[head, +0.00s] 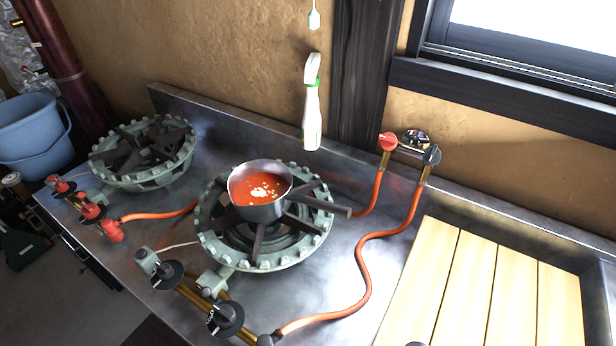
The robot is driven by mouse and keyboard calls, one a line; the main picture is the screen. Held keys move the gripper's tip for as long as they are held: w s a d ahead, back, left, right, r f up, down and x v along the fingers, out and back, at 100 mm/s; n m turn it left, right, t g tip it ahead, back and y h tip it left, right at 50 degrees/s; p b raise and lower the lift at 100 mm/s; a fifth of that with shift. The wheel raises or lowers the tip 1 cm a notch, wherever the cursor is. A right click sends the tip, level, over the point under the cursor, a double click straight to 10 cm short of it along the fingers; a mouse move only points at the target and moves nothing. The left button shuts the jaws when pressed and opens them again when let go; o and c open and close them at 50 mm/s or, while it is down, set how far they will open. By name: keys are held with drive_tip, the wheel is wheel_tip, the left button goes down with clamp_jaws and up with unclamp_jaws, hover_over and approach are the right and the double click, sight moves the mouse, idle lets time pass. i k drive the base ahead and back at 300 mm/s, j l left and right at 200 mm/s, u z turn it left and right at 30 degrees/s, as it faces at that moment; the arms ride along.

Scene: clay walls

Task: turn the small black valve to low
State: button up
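Two black valve knobs sit on the brass gas pipe at the front of the middle burner. The left knob (168,275) looks slightly smaller; the right knob (225,318) is nearer and carries pale markings too small to read. I cannot tell for sure which is the small valve, nor its setting. The middle burner (265,262) is a grey-green ring with dark iron arms. A metal saucepan (254,211) of red soup stands on it, its handle pointing right. My gripper is not in view.
Orange hose (362,270) curves across the steel counter (345,245) to wall taps, one red (388,141), one black (432,155). A second burner (145,172) has red valves (90,210) in front.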

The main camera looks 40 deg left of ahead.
sight(164, 271)
drive_tip(key=u, duration=1.35)
